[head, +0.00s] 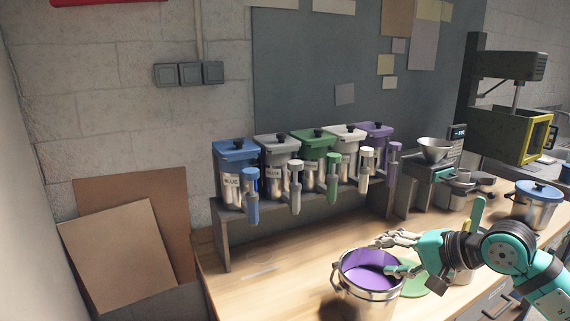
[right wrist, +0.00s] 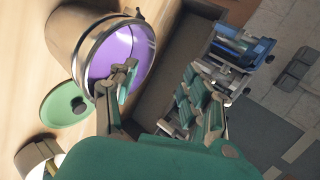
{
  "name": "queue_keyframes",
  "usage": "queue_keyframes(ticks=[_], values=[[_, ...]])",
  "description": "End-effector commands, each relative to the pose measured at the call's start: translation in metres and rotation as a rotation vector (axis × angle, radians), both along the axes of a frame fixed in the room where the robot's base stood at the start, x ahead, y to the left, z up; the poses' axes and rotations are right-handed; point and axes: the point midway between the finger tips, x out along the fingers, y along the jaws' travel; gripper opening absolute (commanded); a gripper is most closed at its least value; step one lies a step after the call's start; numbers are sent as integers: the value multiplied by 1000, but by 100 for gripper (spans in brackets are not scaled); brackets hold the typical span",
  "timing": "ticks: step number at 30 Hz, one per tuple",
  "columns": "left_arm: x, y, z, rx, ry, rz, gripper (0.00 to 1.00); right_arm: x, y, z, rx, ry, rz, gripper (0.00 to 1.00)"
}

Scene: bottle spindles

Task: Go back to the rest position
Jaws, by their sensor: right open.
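My right gripper (head: 382,258) reaches in from the right in the head view, teal and grey, open and empty at the rim of a metal bucket (head: 366,302). Purple paint (head: 372,279) shows inside the bucket. In the right wrist view the spread fingers of my right gripper (right wrist: 160,75) show, one in front of the bucket's purple inside (right wrist: 112,55) and one over the area beside it. I cannot tell whether a finger touches the rim. My left gripper is not in view.
A rack (head: 220,240) holds several paint dispensers with coloured lids, behind the bucket. A green lid (head: 415,286) lies right of the bucket. A blue-lidded pot (head: 533,207) and a funnel device (head: 434,150) stand further right. The wooden worktop (head: 285,275) is clear left of the bucket.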

Motion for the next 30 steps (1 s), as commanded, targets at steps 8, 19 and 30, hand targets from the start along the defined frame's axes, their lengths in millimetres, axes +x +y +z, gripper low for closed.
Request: queue_keyframes(ticks=[8,19,30], values=[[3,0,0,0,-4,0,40,-60,108,65,1460,503,-41,49],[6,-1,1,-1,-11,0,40,-79,-31,-84,-2431,-914,592,49],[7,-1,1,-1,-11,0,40,-217,-28,-253,-1477,-266,668,49]])
